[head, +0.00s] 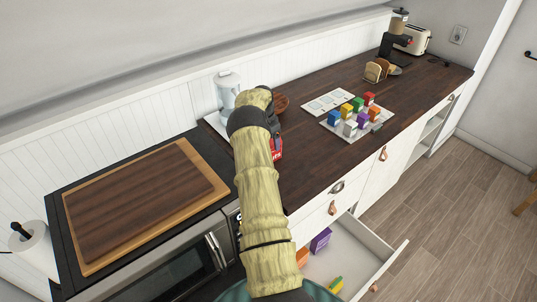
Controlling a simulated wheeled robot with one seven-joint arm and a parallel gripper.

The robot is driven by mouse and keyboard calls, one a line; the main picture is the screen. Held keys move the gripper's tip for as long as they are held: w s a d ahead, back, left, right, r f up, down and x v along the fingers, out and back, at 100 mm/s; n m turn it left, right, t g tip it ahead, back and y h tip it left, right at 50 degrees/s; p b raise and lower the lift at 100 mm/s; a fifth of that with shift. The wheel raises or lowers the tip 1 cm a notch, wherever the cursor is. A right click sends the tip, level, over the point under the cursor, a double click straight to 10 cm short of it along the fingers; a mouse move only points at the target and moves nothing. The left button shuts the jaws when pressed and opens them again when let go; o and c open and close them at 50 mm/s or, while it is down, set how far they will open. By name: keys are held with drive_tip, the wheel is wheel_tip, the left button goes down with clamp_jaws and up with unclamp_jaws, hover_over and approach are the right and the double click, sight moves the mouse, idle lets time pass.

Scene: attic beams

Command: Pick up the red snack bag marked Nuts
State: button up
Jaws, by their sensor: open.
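A red bag with a white mark (277,148) stands on the dark wooden counter (300,165), just right of my arm. My arm hides its left part, and its lettering is too small to read. My gripper (274,128) points down over the red bag, its dark body partly hidden behind my arm. It is open. I cannot tell whether its fingers are around the bag or just above it.
A tray of colored boxes (377,127) lies to the right. A cutting board (140,200) is left. An open drawer (350,250) holds several items below.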

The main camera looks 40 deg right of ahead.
idle(0.3)
drive_tip(key=c, duration=1.5)
wheel_tip(320, 180, up, 10)
drive_tip(key=b, duration=0.2)
drive_tip(key=shift+r+b, duration=0.25)
drive_tip(key=shift+b, duration=0.15)
